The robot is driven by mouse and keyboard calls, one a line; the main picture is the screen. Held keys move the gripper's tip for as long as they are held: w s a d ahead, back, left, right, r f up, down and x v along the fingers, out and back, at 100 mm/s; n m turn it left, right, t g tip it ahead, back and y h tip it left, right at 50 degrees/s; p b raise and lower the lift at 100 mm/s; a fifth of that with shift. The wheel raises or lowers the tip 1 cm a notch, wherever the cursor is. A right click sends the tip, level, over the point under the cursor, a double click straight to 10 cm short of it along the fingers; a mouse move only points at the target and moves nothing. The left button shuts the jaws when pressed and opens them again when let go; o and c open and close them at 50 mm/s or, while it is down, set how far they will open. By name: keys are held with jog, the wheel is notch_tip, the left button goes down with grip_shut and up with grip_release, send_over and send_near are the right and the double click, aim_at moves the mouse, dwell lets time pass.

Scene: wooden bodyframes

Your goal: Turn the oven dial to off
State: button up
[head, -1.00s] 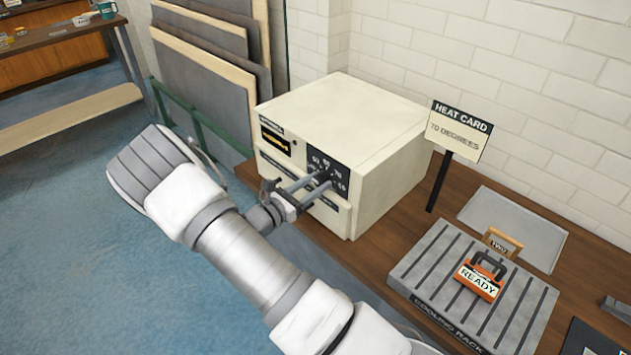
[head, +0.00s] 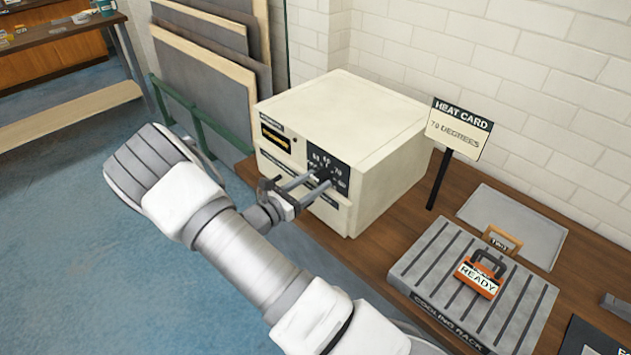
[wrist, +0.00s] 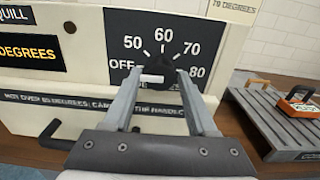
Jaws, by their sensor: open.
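The oven (head: 345,125) is a cream box on the wooden bench, with a dark dial plate on its front. In the wrist view the plate is marked OFF, 50, 60, 70 and 80. The dark dial (wrist: 157,66) sits below the 60 mark, and its white bar (wrist: 152,78) lies roughly level, with its left end near OFF. My gripper (wrist: 157,82) is open, with one finger on each side of the dial. Whether the fingers touch it I cannot tell. In the head view my gripper (head: 322,178) reaches the oven front and partly hides the dial plate.
A heat card (head: 459,128) reading 70 degrees stands right of the oven. Panels (head: 215,85) lean at the back left.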

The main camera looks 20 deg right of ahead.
jog(key=b+v, duration=0.1)
jog(key=v, duration=1.6)
jog(key=shift+d, duration=0.1)
jog(key=s+d+r+m+g+y, duration=0.8)
jog(key=s+r+m, duration=0.2)
jog(key=r+m, duration=0.15)
jog(key=s+a+r+m+t+y, duration=0.2)
jog(key=s+r+m+t+y, duration=0.4)
jog(key=s+r+m+y, duration=0.2)
jog(key=shift+s+r+m+t+y, duration=0.3)
jog(key=shift+s+r+m+t, duration=0.1)
jog(key=shift+s+r+m, duration=1)
jog(key=shift+w+a+f, duration=0.15)
jog(key=shift+f, duration=0.1)
